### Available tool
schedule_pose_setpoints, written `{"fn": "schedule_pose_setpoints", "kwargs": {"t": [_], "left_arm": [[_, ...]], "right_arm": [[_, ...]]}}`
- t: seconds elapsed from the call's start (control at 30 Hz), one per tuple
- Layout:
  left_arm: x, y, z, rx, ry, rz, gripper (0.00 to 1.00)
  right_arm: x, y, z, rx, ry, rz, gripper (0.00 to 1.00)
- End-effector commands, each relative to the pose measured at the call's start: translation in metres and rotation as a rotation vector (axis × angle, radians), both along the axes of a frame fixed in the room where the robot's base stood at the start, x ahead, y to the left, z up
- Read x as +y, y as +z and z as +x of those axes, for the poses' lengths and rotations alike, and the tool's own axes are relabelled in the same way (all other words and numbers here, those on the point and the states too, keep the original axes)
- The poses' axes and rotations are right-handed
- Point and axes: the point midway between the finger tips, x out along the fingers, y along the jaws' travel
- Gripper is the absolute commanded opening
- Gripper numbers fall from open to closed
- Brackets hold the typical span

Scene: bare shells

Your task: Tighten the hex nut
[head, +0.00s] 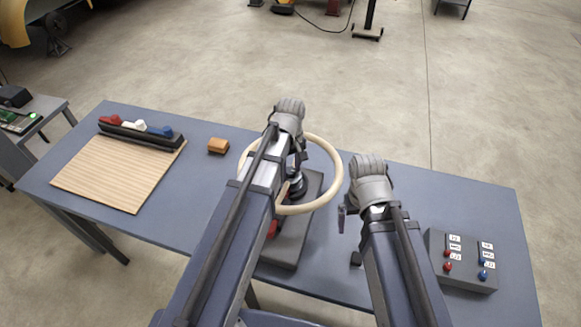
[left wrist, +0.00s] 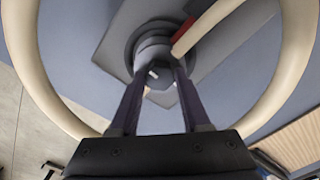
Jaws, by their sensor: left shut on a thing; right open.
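The dark hex nut (left wrist: 158,79), with a small white mark, sits at the centre of a round grey hub (left wrist: 152,48) in the left wrist view. My left gripper (left wrist: 155,88) is shut on it, one finger on each side. In the head view my left gripper (head: 296,170) is over the dark hub (head: 298,187), and my arm hides the nut there. A cream ring like a handwheel (head: 333,160) surrounds the hub above a dark base plate (head: 314,190). My right gripper (head: 345,211) is open and empty, right of the ring.
A wooden board (head: 112,178) lies at the table's left, behind it a black rack (head: 140,134) with red, white and blue pieces. An orange-brown block (head: 218,145) is left of the ring. A dark control box (head: 462,274) stands at the right. The back right tabletop (head: 450,195) is clear.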

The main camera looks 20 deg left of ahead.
Motion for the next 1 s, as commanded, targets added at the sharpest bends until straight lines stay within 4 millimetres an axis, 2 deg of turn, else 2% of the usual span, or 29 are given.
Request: {"fn": "schedule_pose_setpoints", "kwargs": {"t": [0.03, 0.2, 0.63, 1.0], "left_arm": [[0.0000, 0.0000, 0.0000, 0.000, 0.000, 0.000, 0.19], [0.0000, 0.0000, 0.0000, 0.000, 0.000, 0.000, 0.00], [0.0000, -0.0001, -0.0001, 0.000, -0.068, 0.000, 0.00], [0.0000, -0.0001, -0.0001, 0.000, -0.372, 0.000, 0.00]], "right_arm": [[0.0000, 0.0000, 0.0000, 0.000, 0.000, 0.000, 1.00], [0.0000, 0.0000, 0.0000, 0.000, 0.000, 0.000, 1.00], [0.0000, -0.0001, 0.0000, 0.000, 0.000, 0.000, 1.00], [0.0000, -0.0001, 0.0000, 0.000, 0.000, 0.000, 1.00]]}}
